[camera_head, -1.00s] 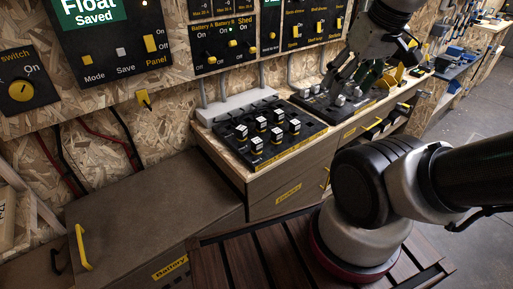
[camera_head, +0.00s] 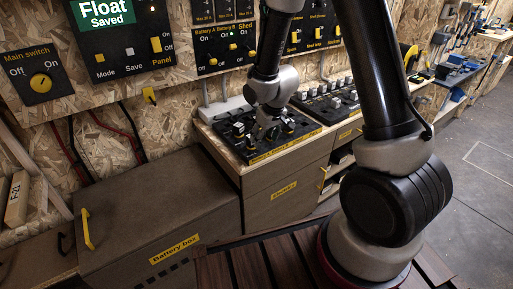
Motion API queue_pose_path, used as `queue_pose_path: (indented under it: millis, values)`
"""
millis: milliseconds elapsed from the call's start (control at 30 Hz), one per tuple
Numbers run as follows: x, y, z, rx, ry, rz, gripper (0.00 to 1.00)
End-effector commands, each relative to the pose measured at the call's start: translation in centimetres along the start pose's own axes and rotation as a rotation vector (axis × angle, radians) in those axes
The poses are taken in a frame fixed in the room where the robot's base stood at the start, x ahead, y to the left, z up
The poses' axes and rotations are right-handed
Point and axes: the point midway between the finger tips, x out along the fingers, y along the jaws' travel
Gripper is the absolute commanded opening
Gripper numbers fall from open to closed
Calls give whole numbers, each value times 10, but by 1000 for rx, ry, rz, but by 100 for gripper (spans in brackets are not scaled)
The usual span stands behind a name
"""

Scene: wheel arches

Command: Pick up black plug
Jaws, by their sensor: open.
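Several black plugs with pale tops stand on a black panel (camera_head: 252,156) on the wooden cabinet top, in the middle of the head view. One black plug (camera_head: 239,130) shows at the left of my gripper, and others show to its right. My gripper (camera_head: 264,133) is open and points down just over this panel, among the plugs. Its wrist and fingers hide part of the panel. I cannot tell whether the fingers touch a plug or which plug lies between them.
A second black panel (camera_head: 325,108) with several similar plugs lies to the right. A switch wall rises close behind. A grey conduit block (camera_head: 221,108) stands behind the near panel. The battery box (camera_head: 150,205) is at the lower left. Open floor (camera_head: 475,190) lies at right.

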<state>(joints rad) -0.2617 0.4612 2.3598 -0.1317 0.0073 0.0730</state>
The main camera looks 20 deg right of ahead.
Motion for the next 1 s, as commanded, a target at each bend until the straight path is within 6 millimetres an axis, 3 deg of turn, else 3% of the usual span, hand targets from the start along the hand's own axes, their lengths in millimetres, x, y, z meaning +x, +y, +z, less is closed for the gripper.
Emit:
queue_pose_path:
  millis: [33,100,233,700,1000]
  values:
    - [-3,0,-18,0,65,-3,55]
    - [-5,-2,-37,1,137,-9,55]
    - [-4,-3,-52,7,202,-16,55]
    - [58,-3,-59,10,206,-16,55]
    - [70,-3,-62,11,209,-16,55]
